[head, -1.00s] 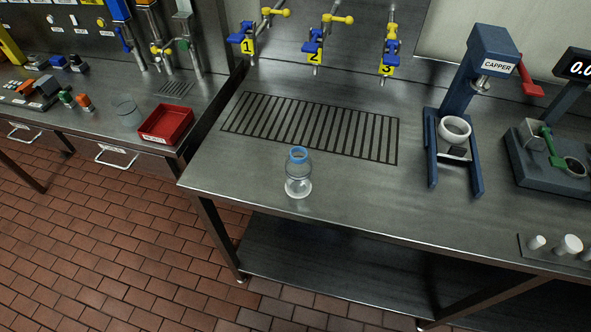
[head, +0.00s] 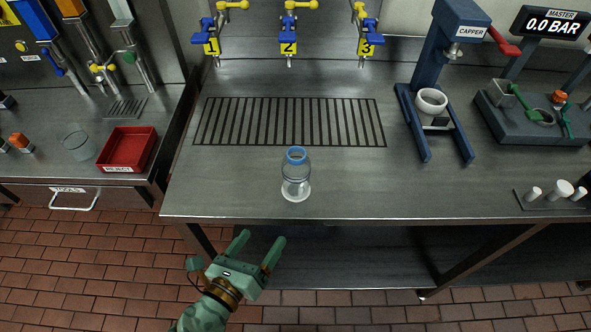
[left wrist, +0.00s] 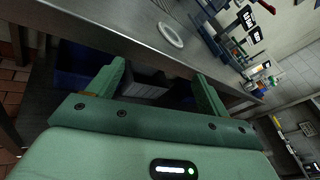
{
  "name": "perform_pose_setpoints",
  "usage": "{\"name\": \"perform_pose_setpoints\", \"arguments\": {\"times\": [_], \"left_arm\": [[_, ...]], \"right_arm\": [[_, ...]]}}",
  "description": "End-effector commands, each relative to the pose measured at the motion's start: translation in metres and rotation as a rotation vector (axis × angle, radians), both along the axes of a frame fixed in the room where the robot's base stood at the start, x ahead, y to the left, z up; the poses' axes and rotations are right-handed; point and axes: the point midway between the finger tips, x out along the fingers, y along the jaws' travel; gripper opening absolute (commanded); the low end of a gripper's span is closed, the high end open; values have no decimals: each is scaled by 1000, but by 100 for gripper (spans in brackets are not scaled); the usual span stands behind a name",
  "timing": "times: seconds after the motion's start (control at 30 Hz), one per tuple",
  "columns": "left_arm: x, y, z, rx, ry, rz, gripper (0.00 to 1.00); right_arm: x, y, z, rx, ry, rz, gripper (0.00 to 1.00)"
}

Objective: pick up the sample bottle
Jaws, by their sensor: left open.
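The sample bottle (head: 296,177) is clear with a blue ring at its neck. It stands upright on the steel bench (head: 350,185), near the front edge and in front of the drain grate. My green left gripper (head: 256,252) is open and empty, in front of the bench edge and apart from the bottle, to its lower left in the head view. In the left wrist view its two fingers (left wrist: 157,85) are spread with nothing between them. A pale round ring (left wrist: 171,35), perhaps the bottle's base, shows beyond them on the bench. My right gripper is not in view.
Three numbered valves (head: 289,35) hang at the back above the grate (head: 290,122). The capper (head: 447,75) stands to the right, with a gauge unit beside it. A red reject tray (head: 127,149) and a clear beaker (head: 76,142) are on the left bench. The bench around the bottle is clear.

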Motion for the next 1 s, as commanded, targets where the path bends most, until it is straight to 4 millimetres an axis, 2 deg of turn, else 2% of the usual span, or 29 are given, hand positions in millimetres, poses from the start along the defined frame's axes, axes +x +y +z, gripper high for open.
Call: {"name": "perform_pose_setpoints", "arguments": {"times": [0.03,0.1,0.13,0.27,0.47,0.6,0.7,0.87,1.0], "left_arm": [[-1,-9,27,76,-119,-32,79],[0,-14,52,198,-265,-47,79],[1,-14,56,248,-305,-50,79],[8,-16,56,338,-355,-51,79],[48,-37,58,341,-359,-48,79],[77,-53,57,338,-355,-50,79],[91,-60,55,339,-353,-51,79],[102,-66,55,338,-352,-51,79],[121,-72,55,338,-353,-50,79]], "right_arm": [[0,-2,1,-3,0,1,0],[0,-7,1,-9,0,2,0],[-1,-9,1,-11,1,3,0],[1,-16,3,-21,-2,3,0],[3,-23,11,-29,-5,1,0],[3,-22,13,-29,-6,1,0],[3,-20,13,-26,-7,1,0],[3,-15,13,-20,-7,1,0],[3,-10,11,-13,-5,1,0]]}}
